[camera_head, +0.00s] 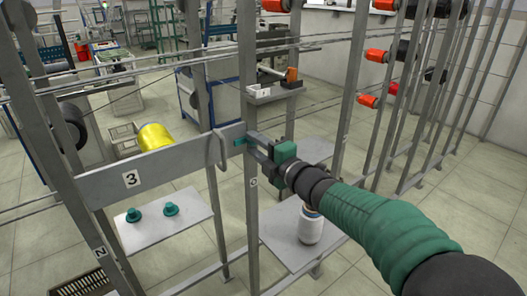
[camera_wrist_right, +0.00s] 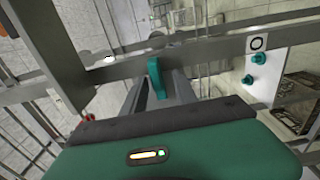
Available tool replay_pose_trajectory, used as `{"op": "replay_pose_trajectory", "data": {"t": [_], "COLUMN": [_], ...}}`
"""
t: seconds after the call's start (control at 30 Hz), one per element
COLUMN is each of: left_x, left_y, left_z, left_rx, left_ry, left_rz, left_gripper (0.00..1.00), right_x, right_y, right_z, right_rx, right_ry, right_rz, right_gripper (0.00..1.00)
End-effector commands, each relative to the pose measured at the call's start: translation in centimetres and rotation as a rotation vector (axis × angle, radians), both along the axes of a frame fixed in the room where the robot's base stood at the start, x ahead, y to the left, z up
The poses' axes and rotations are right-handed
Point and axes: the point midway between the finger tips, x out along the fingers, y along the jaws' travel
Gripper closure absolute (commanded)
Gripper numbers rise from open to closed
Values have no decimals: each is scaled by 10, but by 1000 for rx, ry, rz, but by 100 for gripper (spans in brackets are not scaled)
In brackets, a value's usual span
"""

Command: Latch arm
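The arm is a grey horizontal bar (camera_head: 165,168) with a "3" label, spanning from the left post to the middle post (camera_head: 247,95). A teal handle (camera_head: 240,141) sits at its right end, close to a curved grey hook (camera_head: 218,149). My right gripper (camera_head: 252,146) reaches in from the right, fingertips at the handle. In the right wrist view the handle (camera_wrist_right: 156,78) stands between the two fingers (camera_wrist_right: 158,90). Whether they press on it is not clear. The bar (camera_wrist_right: 205,52) crosses behind the handle. My left gripper is not in view.
A shelf (camera_head: 165,222) with two teal pegs is below the bar. A white bottle (camera_head: 311,226) stands on a lower shelf at the right, under my right arm. A yellow bobbin (camera_head: 155,137) is behind the bar. Posts and thin rails run across the frame.

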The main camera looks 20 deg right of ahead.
Motion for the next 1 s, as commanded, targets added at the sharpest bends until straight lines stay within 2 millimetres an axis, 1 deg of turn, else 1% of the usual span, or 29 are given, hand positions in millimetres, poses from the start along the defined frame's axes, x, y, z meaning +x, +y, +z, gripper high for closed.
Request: {"op": "replay_pose_trajectory", "data": {"t": [0.07,0.17,0.4,0.5,0.6,0.7,0.77,1.0], "left_x": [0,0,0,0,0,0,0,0], "left_y": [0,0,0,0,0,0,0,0], "left_z": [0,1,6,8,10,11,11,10], "left_rx": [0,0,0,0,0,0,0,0], "left_ry": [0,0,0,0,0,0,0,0], "left_rz": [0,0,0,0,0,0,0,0], "left_gripper": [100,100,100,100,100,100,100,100], "right_x": [-8,-28,-95,-120,-139,-150,-154,-155], "right_y": [-4,-11,-36,-45,-52,-56,-57,-57], "right_z": [1,1,2,1,0,-1,-1,-2], "right_rx": [0,0,0,0,0,-1,0,0], "right_ry": [-1,-1,0,1,2,3,3,4], "right_rz": [-3,-3,-3,-4,-3,-1,-1,0], "right_gripper": [65,65,65,65,65,65,65,65]}}
